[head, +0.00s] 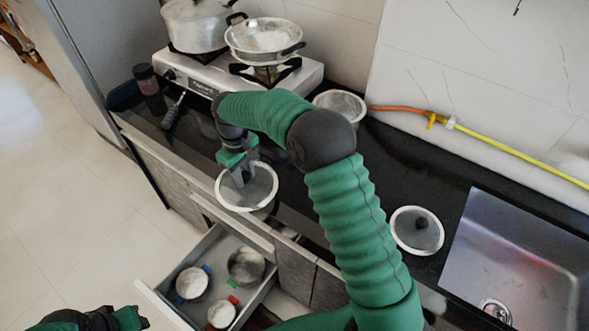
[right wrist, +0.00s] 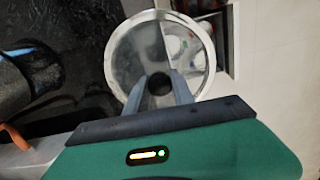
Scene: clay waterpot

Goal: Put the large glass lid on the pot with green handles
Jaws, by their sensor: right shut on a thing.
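My right gripper (head: 240,172) is shut on the dark knob of a round glass lid (head: 263,190) with a pale rim. It holds the lid in the air near the counter's front edge, above and behind the open drawer. In the right wrist view the knob sits between the fingers, and the lid (right wrist: 128,60) lies beyond them. The pot with green handles (head: 246,266) appears to be the one at the drawer's back right; one green handle shows clearly. Part of my left arm (head: 95,319) shows at the bottom left; its jaws are unclear.
The open drawer (head: 158,303) also holds a blue-handled pot (head: 191,283) and a red-handled pot (head: 221,314). Another glass lid (head: 405,232) lies on the counter beside the sink (head: 530,240). A stove (head: 308,75) with a pot and a pan stands at the back.

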